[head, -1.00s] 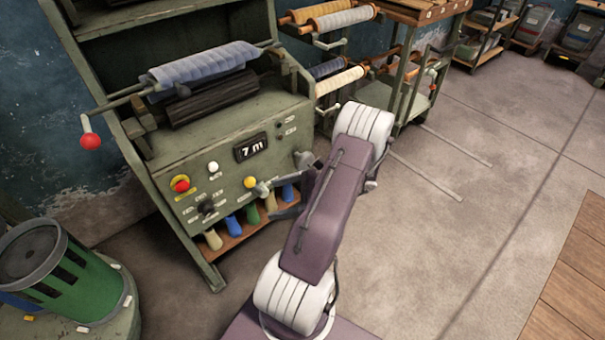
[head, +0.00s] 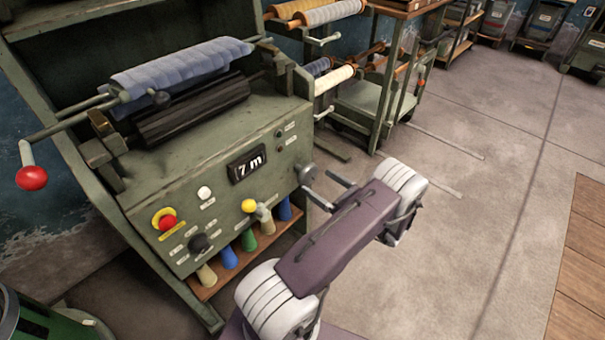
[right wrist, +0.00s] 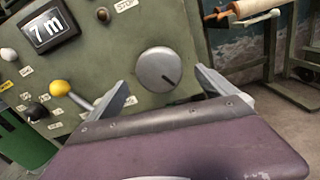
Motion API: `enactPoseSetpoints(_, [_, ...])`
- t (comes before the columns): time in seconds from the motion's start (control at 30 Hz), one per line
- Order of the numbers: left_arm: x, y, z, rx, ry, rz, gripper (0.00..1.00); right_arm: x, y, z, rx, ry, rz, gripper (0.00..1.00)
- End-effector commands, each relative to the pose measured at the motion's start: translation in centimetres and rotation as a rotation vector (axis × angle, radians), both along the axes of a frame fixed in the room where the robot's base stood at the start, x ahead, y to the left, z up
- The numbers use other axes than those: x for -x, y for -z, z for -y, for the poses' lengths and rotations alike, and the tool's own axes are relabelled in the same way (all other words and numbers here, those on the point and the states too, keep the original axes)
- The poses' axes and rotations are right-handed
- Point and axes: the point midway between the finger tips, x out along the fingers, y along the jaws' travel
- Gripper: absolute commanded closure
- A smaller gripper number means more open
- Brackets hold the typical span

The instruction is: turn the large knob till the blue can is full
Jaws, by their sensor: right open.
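The large grey knob (head: 305,174) is on the right part of the green machine's front panel. It shows as a round disc with a dark pointer mark in the right wrist view (right wrist: 160,69). My right gripper (head: 319,183) is open in front of the knob, with one finger to each side of it in the right wrist view (right wrist: 161,78). I cannot tell whether the fingers touch it. No blue can is clearly seen; a blue cone-shaped piece (head: 228,257) stands on the low shelf. My left gripper is out of view.
The panel has a "7 m" display (head: 247,164), a red button (head: 168,223), a black knob (head: 199,244) and a yellow-tipped lever (head: 249,205). A red-ended crank (head: 32,178) sticks out left.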

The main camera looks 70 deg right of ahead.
Motion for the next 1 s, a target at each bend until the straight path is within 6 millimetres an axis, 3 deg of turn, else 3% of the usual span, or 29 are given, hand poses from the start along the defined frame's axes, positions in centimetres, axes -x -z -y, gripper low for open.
enactPoseSetpoints(0.1, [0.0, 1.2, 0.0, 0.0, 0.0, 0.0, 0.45, -2.7, 0.4, 0.8, 0.001, -0.007, 0.0, 0.04])
enactPoseSetpoints(0.3, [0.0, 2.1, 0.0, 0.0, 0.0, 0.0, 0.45, -5.6, 0.3, 2.0, 0.0, -0.005, -0.001, 0.04])
enactPoseSetpoints(0.63, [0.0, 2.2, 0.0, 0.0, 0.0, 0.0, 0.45, -6.4, 0.0, 2.3, -0.001, -0.002, 0.0, 0.04])
enactPoseSetpoints(0.67, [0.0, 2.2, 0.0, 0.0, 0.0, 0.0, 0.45, -6.4, 0.0, 2.3, -0.001, -0.002, 0.0, 0.07])
enactPoseSetpoints(0.87, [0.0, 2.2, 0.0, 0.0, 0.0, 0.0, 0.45, -6.3, 0.0, 2.3, 0.0, -0.002, -0.001, 0.63])
enactPoseSetpoints(1.0, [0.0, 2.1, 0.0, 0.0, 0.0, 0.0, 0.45, -6.3, 0.0, 2.3, -0.004, -0.002, 0.001, 0.67])
